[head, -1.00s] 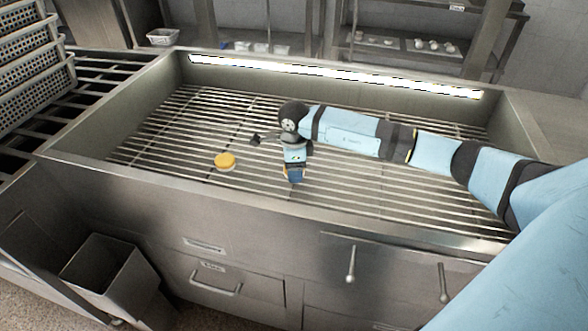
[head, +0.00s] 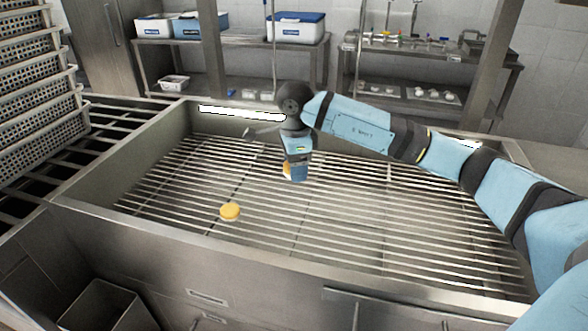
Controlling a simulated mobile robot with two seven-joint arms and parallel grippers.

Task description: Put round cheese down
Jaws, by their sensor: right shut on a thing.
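One round cheese (head: 230,211), a flat yellow disc, lies on the metal grate (head: 400,220) in the left part of the sink-like basin. It is apart from my right gripper. My right gripper (head: 291,175) points down over the middle of the grate. It is shut on a second yellow piece (head: 286,169), which looks like another round cheese and is mostly hidden behind the gripper. The gap between that piece and the grate is hard to judge. My left gripper is not in view.
The basin has raised steel walls (head: 130,217). Stacked perforated baskets (head: 35,120) stand at the left. A bin (head: 105,305) is at the lower left. Shelves with boxes (head: 297,28) stand behind. Much of the grate is free, especially on the right.

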